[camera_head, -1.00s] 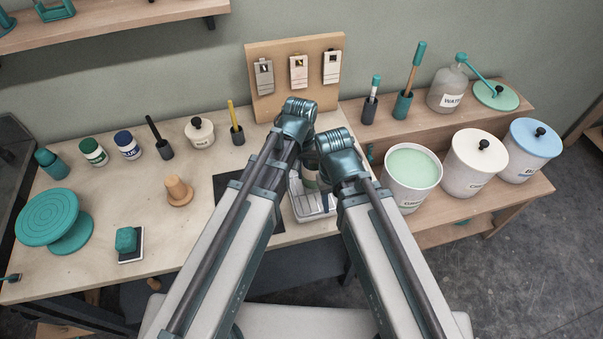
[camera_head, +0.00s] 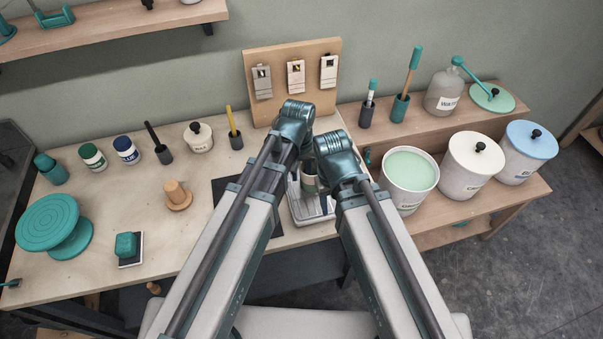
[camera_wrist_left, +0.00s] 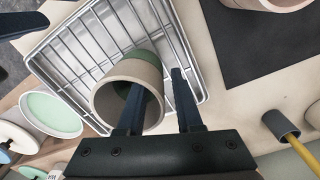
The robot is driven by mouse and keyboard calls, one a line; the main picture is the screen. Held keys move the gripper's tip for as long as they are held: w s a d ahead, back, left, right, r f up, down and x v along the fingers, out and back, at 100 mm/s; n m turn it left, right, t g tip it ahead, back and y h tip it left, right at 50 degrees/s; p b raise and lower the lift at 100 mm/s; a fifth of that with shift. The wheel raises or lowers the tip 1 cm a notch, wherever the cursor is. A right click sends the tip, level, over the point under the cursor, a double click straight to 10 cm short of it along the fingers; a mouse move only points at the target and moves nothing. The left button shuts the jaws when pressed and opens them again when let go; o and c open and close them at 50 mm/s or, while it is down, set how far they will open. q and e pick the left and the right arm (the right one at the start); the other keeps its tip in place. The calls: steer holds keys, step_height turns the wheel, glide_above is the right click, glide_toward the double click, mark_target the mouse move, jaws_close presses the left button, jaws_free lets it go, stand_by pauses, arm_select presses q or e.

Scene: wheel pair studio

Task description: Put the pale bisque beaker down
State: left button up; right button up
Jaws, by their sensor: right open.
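The pale bisque beaker (camera_wrist_left: 111,104) is on the wire rack of a metal tray (camera_wrist_left: 68,52), its mouth facing the left wrist camera and a green band around its far part. In the head view it shows partly between my wrists (camera_head: 309,183). My left gripper (camera_wrist_left: 156,84) is open: one finger reaches into the beaker's mouth, and the other is outside the wall with a gap. My right gripper (camera_head: 335,172) is beside the beaker on the right in the head view; its fingertips are mostly hidden by its own wrist.
A pale round rim (camera_wrist_left: 265,4), cut off by the frame, is at a dark mat (camera_wrist_left: 262,45). A bucket of green glaze (camera_head: 410,180) stands right of the tray. A brush holder (camera_head: 235,140) and a board with test tiles (camera_head: 268,105) are behind.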

arm_select(q)
step_height(320, 180, up, 11)
steer(key=p, duration=1.1)
steer(key=s+a+m+y, duration=0.1)
steer(key=s+a+m, duration=0.2)
steer(key=s, duration=0.6)
steer(key=shift+s+r+y, duration=0.2)
steer(key=shift+s+y, duration=0.1)
